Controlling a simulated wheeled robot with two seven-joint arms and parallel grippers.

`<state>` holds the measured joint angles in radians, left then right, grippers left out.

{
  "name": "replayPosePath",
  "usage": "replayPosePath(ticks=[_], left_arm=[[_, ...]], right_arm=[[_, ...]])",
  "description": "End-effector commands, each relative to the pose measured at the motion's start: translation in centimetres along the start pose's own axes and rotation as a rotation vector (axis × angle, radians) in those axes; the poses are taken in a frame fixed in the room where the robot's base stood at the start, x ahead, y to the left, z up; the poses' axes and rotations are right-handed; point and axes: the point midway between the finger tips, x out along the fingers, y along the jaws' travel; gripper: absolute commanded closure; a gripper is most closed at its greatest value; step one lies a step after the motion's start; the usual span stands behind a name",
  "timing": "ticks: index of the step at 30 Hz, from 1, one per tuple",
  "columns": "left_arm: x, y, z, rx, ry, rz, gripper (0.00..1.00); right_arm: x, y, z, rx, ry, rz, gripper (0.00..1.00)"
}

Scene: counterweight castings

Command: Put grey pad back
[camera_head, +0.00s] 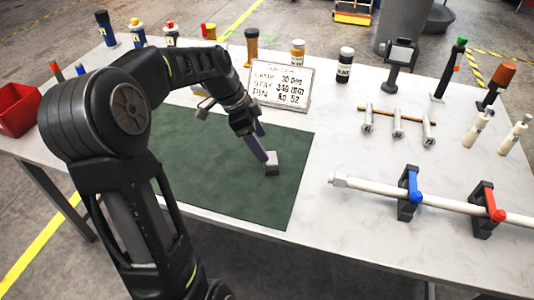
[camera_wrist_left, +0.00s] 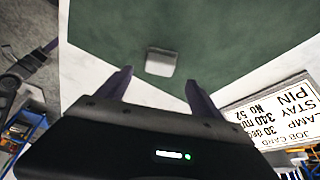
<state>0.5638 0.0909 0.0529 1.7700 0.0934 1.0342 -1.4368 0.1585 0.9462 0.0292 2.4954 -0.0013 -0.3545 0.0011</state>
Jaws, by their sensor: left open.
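A small grey pad (camera_head: 272,163) sits on the dark green mat (camera_head: 225,200), toward the mat's right side. My left gripper (camera_head: 262,157) reaches down close to the pad from the upper left. In the left wrist view the pad (camera_wrist_left: 160,62) lies ahead of the gap between the two spread fingers of my left gripper (camera_wrist_left: 157,82). The gripper is open and nothing is between its fingers. I cannot tell in the head view whether a finger touches the pad. My right gripper is not in view.
A job card (camera_head: 281,84) stands behind the mat. A long white rod (camera_head: 450,204) rests in a blue clamp (camera_head: 409,193) and a red clamp (camera_head: 487,210) at the right. Several bottles and tools line the back. A red bin (camera_head: 16,108) is at the left.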

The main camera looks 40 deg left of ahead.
Motion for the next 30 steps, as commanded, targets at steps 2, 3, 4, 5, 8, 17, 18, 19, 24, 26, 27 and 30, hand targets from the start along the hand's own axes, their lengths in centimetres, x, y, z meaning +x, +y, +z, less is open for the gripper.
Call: replayPosePath(ticks=[2,3,4,5,8,17,18,19,24,26,27,30], left_arm=[[-1.5,-0.1,0.0,0.000,0.001,-0.004,0.24],[-2.1,-0.1,0.0,0.000,0.001,-0.003,0.24],[-2.6,-0.1,0.0,0.000,0.001,-0.004,0.24],[-2.9,0.0,0.0,0.000,0.000,-0.002,0.24],[-3.7,0.0,0.0,0.000,0.000,-0.001,0.24],[-4.0,0.0,0.0,0.000,0.000,0.000,0.24],[-4.0,0.0,0.0,0.000,0.000,0.000,0.24],[-4.0,0.0,0.0,0.000,0.000,0.000,0.24],[-4.0,0.0,0.0,0.000,0.000,0.000,0.24],[-4.0,0.0,0.0,0.000,0.000,0.000,0.24],[-4.0,0.0,0.0,0.000,0.000,0.000,0.24],[-4.0,0.0,0.0,0.000,0.000,0.000,0.24]], right_arm=[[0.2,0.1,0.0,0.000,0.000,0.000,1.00],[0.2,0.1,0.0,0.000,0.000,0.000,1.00],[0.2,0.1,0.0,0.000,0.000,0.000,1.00],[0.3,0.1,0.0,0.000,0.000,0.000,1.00],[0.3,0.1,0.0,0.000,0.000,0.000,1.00],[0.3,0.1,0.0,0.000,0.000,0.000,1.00],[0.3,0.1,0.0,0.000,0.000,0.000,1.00],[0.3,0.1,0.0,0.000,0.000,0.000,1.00],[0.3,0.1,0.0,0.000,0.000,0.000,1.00],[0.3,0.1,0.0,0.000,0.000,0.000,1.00],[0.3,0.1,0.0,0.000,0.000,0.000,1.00],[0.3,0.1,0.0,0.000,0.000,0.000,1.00]])
